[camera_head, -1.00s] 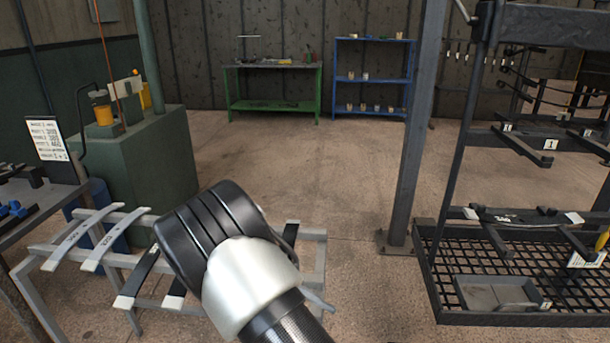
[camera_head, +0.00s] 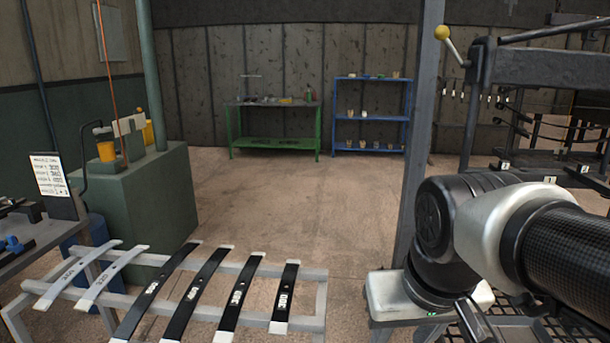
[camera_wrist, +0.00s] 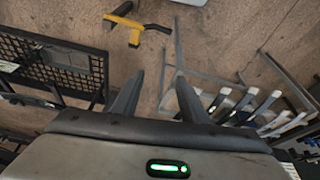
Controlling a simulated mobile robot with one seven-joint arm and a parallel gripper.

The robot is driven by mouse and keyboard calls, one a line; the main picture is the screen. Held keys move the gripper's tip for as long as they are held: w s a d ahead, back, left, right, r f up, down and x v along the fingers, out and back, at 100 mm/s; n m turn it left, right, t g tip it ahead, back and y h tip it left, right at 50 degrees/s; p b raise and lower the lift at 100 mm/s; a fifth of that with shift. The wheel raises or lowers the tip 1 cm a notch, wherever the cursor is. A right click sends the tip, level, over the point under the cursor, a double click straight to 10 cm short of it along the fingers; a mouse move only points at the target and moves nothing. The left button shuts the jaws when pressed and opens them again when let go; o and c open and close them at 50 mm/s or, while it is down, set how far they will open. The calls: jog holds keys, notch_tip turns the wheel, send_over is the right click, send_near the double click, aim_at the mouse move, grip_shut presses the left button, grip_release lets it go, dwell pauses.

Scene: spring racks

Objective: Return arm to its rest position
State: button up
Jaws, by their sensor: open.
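My arm reaches in from the right in the head view, bent downward at the wrist. My gripper shows in the wrist view (camera_wrist: 160,77) with its two dark fingers apart and nothing between them, above the concrete floor.
A grey rack (camera_head: 318,300) with several leaf springs (camera_head: 235,292) stands front left; it also shows at right in the wrist view (camera_wrist: 205,75). A mesh-based rack (camera_wrist: 85,70) and a yellow object (camera_wrist: 130,25) are near. Open floor (camera_head: 290,190) lies beyond.

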notch_tip(320, 180, up, 18)
jog(key=s+t+p, duration=0.1)
jog(key=s+p, duration=0.1)
jog(key=p, duration=1.5)
jog(key=shift+d+r+t+p, duration=0.2)
jog(key=shift+d+t+p, duration=0.15)
jog(key=shift+d+t, duration=0.05)
jog(key=shift+s, duration=0.1)
